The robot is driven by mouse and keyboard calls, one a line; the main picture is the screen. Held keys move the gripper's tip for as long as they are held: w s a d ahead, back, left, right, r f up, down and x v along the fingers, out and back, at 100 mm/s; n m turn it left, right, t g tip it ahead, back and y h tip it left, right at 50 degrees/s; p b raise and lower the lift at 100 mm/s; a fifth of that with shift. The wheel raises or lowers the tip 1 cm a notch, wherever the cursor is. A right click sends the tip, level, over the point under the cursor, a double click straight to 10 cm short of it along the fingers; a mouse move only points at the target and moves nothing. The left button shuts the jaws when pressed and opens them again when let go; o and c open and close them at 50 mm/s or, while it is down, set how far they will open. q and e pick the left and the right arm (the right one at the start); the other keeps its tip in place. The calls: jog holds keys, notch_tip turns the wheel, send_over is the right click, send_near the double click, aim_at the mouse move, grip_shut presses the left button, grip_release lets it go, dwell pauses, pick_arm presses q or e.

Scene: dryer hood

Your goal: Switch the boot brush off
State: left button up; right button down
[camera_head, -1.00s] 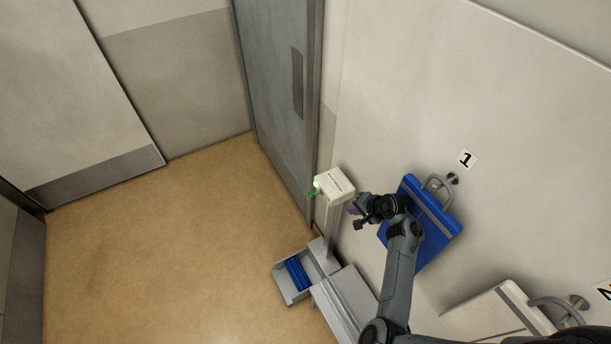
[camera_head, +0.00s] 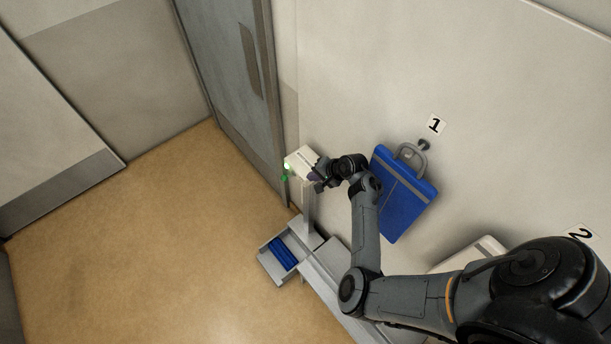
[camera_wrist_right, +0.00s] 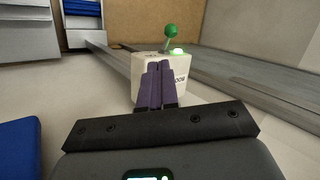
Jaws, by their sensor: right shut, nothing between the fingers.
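In the right wrist view the control box (camera_wrist_right: 151,72), green lever (camera_wrist_right: 170,31) and glowing lamp (camera_wrist_right: 177,51) show straight ahead. My right gripper (camera_head: 317,181) is at the box's right side; its purple fingers (camera_wrist_right: 158,68) are shut and empty and overlap the box. I cannot tell whether they touch it. My left gripper is out of view.
A blue case (camera_head: 405,196) hangs on hook 1 on the wall, just right of my right arm. A white case (camera_head: 470,254) hangs near the number 2 sign. The grey door (camera_head: 230,70) is behind the box. The floor at left is clear.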

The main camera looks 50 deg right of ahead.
send_near(287, 177)
jog(key=s+f, duration=0.1)
jog(key=f, duration=0.1)
jog(key=b+x, duration=0.4)
jog(key=b, duration=0.1)
jog(key=w+r+b+x, duration=0.1)
jog(key=b, duration=0.1)
jog(key=shift+w+a+f+b, duration=0.25)
jog(key=shift+f+b, duration=0.1)
jog(key=shift+b, duration=0.05)
